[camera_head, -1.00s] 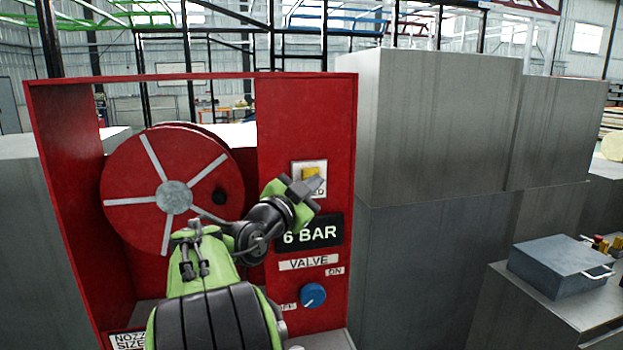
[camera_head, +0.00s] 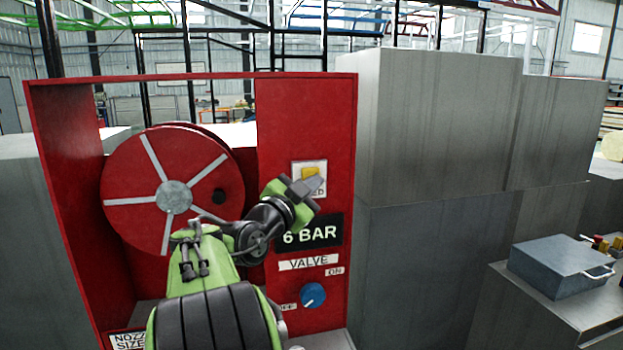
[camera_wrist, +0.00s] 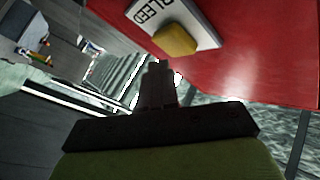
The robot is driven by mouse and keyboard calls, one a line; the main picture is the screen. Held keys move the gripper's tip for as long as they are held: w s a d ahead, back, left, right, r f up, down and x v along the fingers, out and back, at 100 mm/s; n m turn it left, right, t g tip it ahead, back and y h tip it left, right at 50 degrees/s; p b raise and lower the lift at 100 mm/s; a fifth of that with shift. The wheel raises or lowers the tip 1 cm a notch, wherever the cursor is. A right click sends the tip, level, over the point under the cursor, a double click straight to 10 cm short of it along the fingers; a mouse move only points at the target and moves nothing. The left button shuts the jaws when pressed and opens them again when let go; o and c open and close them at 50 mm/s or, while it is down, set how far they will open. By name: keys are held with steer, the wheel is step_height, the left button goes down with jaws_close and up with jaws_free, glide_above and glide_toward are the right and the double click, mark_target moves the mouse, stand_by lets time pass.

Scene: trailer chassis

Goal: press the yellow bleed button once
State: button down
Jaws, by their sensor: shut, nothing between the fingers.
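The yellow bleed button (camera_head: 311,174) sits on a white plate (camera_head: 297,169) high on the right panel of the red cabinet. In the head view my gripper (camera_head: 316,184) is in front of the plate's lower part and hides some of its label. In the wrist view the yellow button (camera_wrist: 176,40) stands out from the plate, beside the letters BLEED. My gripper (camera_wrist: 161,68) shows there with its fingers together and empty. The fingertips lie just below the button in that picture, and a gap shows between them. I cannot tell the depth of that gap.
Below the button are a black 6 BAR display (camera_head: 322,232) and a blue valve knob (camera_head: 313,295). A red hose reel (camera_head: 130,190) is left of my arm. Grey blocks (camera_head: 440,130) stand to the right, and a grey case (camera_head: 562,262) lies at the lower right.

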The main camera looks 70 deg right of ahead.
steer(key=shift+w+d, duration=0.25)
steer(key=shift+d, duration=0.15)
steer(key=shift+w+d, duration=0.25)
steer(key=shift+d, duration=0.15)
stand_by(0.9)
steer(key=shift+s+a+b, duration=0.5)
steer(key=shift+a+b, duration=0.25)
steer(key=shift+b, duration=0.25)
steer(key=s+a+b, duration=0.1)
steer(key=a+b, duration=0.1)
steer(key=a, duration=0.1)
steer(key=s+a+b, duration=0.1)
steer(key=shift+s+a, duration=0.15)
steer(key=shift+s, duration=0.15)
